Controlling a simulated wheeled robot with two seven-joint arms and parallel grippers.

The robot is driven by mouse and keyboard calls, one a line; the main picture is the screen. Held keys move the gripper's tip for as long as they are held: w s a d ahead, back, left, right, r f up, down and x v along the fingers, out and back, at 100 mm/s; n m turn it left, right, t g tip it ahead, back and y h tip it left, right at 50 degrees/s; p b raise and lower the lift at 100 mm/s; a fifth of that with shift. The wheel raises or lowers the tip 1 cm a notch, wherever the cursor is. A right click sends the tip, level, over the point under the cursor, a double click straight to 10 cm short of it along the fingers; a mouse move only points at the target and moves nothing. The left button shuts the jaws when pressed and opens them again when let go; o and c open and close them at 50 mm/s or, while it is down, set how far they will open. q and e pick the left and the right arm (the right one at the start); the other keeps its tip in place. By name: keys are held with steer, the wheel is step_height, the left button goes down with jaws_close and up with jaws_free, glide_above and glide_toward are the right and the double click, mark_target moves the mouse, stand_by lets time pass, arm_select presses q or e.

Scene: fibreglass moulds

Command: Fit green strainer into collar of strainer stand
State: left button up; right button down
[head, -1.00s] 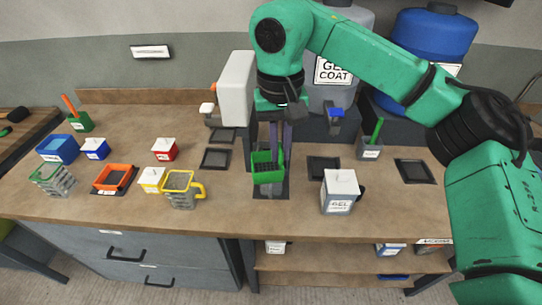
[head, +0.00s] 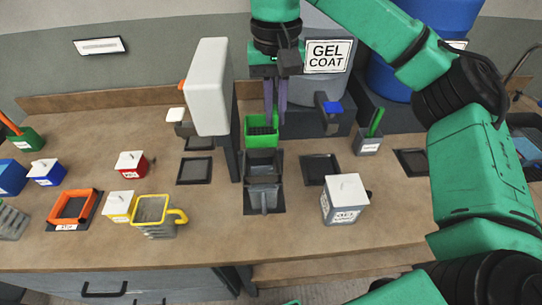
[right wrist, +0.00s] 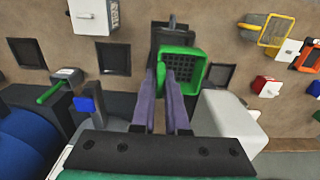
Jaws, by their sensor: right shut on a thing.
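The green strainer (head: 262,143) is a square open basket with a dark mesh floor. My right gripper (head: 275,112) is shut on its rim and holds it just behind and above the strainer stand (head: 263,196). The dark grey stand stands on a dark mat, and its square collar (head: 263,163) shows just below the strainer in the head view. I cannot tell whether they touch. In the right wrist view, the fingers (right wrist: 165,80) pinch the strainer (right wrist: 190,62) at its left side, and it partly covers the dark stand (right wrist: 168,35). My left gripper is not in view.
A tall white-grey dispenser (head: 210,90) stands close left of the strainer. A white-lidded gel pot (head: 343,203) and an empty dark tray (head: 319,169) are to the right. A yellow-rimmed mug (head: 155,213) is front left. Gel coat drums stand behind.

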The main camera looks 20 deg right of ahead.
mark_target(273, 132)
steer(key=f, duration=0.4)
steer(key=w+f, duration=0.1)
steer(key=shift+f, duration=0.4)
step_height(273, 132, down, 5)
steer(key=shift+f+p, duration=0.1)
steer(key=shift+p, duration=0.55)
steer(key=shift+f, duration=0.2)
steer(key=c, duration=0.9)
jaws_free()
steer(key=shift+w, duration=0.1)
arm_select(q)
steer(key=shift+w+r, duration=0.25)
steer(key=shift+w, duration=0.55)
